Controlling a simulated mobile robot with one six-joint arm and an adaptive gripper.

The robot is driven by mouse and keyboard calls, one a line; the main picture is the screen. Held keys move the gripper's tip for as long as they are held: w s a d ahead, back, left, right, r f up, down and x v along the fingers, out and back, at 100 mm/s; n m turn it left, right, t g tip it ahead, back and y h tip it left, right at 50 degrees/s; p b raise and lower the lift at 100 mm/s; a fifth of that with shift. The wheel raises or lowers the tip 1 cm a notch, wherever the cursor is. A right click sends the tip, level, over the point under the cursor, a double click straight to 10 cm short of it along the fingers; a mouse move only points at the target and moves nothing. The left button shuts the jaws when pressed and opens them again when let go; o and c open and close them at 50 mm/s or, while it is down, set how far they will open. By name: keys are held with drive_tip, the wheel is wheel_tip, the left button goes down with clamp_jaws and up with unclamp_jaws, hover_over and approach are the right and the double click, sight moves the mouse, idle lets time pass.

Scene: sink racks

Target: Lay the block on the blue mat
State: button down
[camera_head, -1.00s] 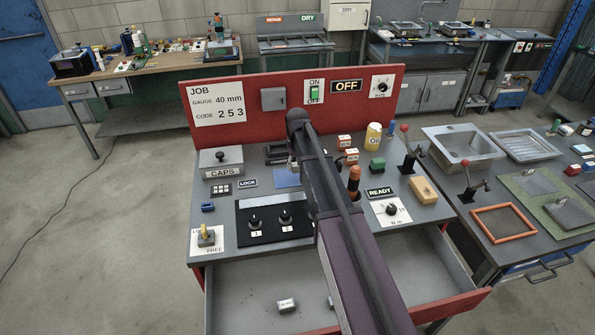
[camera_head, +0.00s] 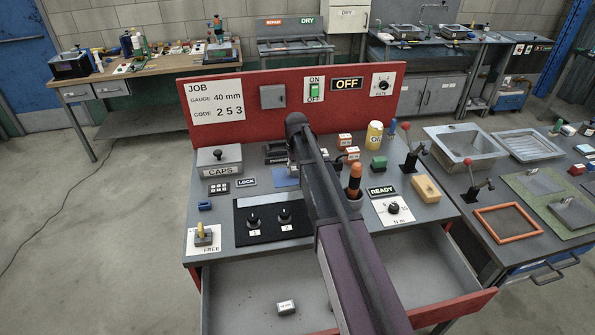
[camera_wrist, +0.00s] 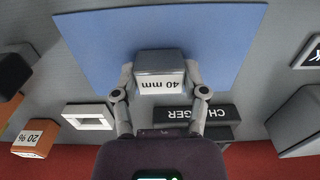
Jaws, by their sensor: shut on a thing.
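The block (camera_wrist: 160,62) is dark grey with a white "40 mm" label. In the wrist view my gripper (camera_wrist: 160,76) is shut on it, one finger on each side. The blue mat (camera_wrist: 90,35) lies behind the block and fills the upper middle of that view. The block overlaps the mat's lower part in the picture. I cannot tell whether it touches the mat. In the head view a small part of the blue mat (camera_head: 281,181) shows left of my arm, and the arm mostly hides the gripper and block.
A "CHARGER" plaque (camera_wrist: 195,113), a white frame (camera_wrist: 88,117) and an orange "20 %" block (camera_wrist: 35,138) sit near the mat. In the head view a black panel with knobs (camera_head: 270,221) lies in front. The drawer (camera_head: 240,290) is open.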

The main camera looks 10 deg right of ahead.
drive_tip(key=shift+f, duration=0.15)
drive_tip(key=shift+c, duration=0.6)
unclamp_jaws()
drive_tip(key=shift+r, duration=0.2)
wheel_tip(320, 180, up, 12)
drive_tip(key=p, duration=1.2)
idle(0.3)
drive_tip(key=s, duration=2.7)
drive_tip(key=shift+s, duration=0.35)
